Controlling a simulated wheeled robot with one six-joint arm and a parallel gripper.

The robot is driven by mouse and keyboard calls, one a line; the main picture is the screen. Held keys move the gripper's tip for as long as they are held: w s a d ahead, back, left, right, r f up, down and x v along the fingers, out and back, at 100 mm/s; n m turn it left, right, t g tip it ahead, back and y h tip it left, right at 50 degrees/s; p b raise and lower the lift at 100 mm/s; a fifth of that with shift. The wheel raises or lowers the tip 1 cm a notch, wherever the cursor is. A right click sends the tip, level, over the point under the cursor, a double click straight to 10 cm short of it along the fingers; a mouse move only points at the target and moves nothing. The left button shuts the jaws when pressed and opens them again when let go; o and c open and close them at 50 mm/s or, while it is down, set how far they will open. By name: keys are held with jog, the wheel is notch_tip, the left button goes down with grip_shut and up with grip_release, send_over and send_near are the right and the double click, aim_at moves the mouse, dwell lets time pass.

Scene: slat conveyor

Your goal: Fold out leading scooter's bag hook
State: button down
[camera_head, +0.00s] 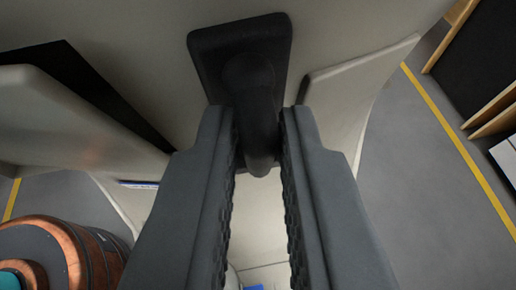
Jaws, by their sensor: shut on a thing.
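The bag hook (256,110) is a dark grey curved piece on a dark rounded plate (215,48), fixed to the cream front panel of the scooter (140,35). My gripper (260,125) comes up from the bottom of the view, with one ribbed finger on each side of the hook. It is shut on the hook, which sits between the fingertips. The hook's rounded end shows between the fingers, pointing down the picture.
A copper and dark drum-shaped thing (72,256) is at the lower left. Grey floor with a yellow line (455,135) lies to the right. Wooden-edged dark panels (490,60) stand at the upper right. Cream body panels flank my fingers on both sides.

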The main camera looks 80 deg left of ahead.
jog(key=shift+d+f+y, duration=0.1)
jog(key=shift+d+y, duration=0.15)
jog(key=shift+y, duration=0.45)
jog(key=c, duration=1.5)
grip_release()
jog(key=shift+w, duration=0.1)
